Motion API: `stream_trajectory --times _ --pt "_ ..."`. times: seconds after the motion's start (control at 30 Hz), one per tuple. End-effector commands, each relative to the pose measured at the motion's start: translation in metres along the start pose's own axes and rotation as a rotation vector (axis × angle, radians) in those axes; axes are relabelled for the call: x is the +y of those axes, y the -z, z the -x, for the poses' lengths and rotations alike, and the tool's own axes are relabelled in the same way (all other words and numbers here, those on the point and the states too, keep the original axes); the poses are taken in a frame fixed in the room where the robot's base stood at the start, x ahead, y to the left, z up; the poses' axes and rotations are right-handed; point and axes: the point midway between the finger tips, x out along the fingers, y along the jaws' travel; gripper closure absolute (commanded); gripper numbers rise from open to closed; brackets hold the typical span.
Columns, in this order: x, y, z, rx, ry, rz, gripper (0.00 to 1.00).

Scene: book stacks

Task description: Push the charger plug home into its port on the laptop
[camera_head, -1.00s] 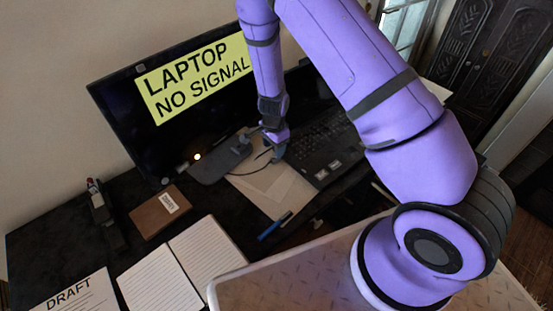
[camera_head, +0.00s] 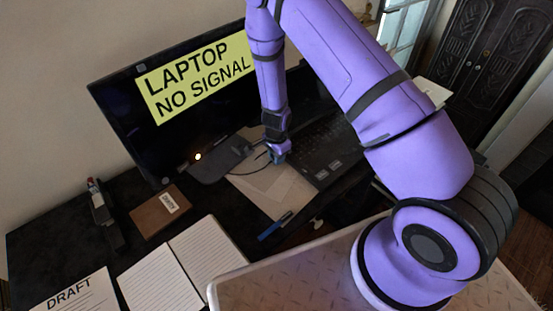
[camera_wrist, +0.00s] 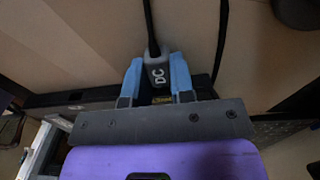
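The charger plug (camera_wrist: 157,75), a grey block marked "DC", sits between the blue fingertips of my gripper (camera_wrist: 157,66) in the wrist view. The fingers appear closed on its sides, and a black cable runs up from it. Just beyond the plug is the dark side edge of the laptop (camera_wrist: 95,97), with a small yellow label (camera_wrist: 162,100) between my fingers. The port itself is hidden, and I cannot tell whether the plug tip is in it. In the head view, my gripper (camera_head: 279,159) is low beside the left side of the laptop (camera_head: 325,155).
A monitor (camera_head: 125,120) reading "LAPTOP NO SIGNAL" stands behind on its base (camera_head: 215,163). Papers (camera_head: 265,190) lie left of the laptop. A blue pen (camera_head: 272,228), brown notebook (camera_head: 150,215) and open notebook (camera_head: 190,262) lie nearer the front left.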

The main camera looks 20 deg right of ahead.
Motion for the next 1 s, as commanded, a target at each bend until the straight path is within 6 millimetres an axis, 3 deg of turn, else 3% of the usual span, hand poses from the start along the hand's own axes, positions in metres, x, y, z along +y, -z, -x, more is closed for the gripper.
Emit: stream_trajectory --times 0.37,0.8,1.0 --pt "-0.001 0.000 0.009 0.000 0.002 0.001 1.00" --pt "-0.001 0.000 0.085 0.001 0.004 0.001 1.00" --pt "0.000 0.000 0.099 0.000 0.001 0.000 1.00"
